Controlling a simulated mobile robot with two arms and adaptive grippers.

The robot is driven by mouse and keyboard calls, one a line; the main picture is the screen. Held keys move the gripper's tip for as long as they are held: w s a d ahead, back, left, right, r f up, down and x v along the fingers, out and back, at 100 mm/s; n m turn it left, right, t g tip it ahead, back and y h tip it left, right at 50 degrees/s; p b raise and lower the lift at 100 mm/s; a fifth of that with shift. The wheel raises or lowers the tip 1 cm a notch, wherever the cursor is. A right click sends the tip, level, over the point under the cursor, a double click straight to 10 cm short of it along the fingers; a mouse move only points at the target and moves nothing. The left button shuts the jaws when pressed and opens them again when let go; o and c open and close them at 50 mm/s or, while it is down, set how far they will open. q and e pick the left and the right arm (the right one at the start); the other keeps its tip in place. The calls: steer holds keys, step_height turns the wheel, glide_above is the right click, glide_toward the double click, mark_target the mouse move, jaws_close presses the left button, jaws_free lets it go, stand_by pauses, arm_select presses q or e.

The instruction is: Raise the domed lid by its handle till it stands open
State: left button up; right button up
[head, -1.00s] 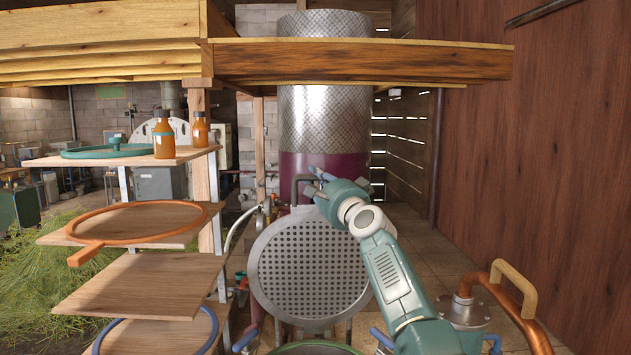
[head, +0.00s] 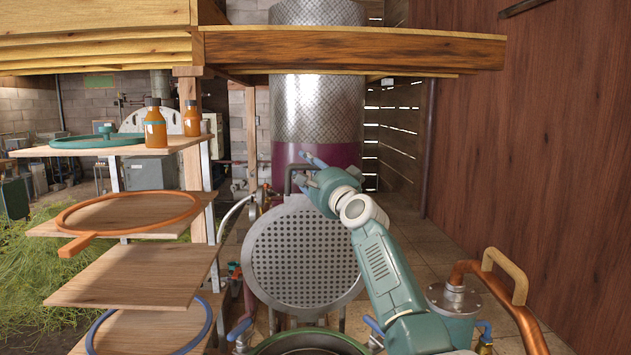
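A round grey perforated disc (head: 303,258) stands nearly upright behind a green-rimmed vessel (head: 262,347) at the bottom. It may be the inner face of the raised lid; no dome shows from here. A dark bent bar (head: 288,182) rises just above the disc's top edge; I cannot tell whether it is the handle or a pipe. My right gripper (head: 306,172) is at the disc's top, beside this bar. Its blue fingers look spread apart, with nothing clearly held. Its far side is hidden. My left gripper is not in view.
Shelves on the left hold a green lid (head: 80,142), amber bottles (head: 155,128) and an orange ring (head: 130,225). A wooden beam (head: 350,50) crosses above. A copper pipe (head: 525,325) with a wooden handle (head: 510,270) stands at right. A tall column (head: 318,110) rises behind.

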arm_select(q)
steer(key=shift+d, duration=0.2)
arm_select(e)
steer(key=v, duration=1.1)
steer(key=shift+s+f, duration=0.15)
steer(key=shift+s, duration=0.05)
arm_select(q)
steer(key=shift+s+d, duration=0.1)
arm_select(e)
steer(key=shift+d, duration=0.3)
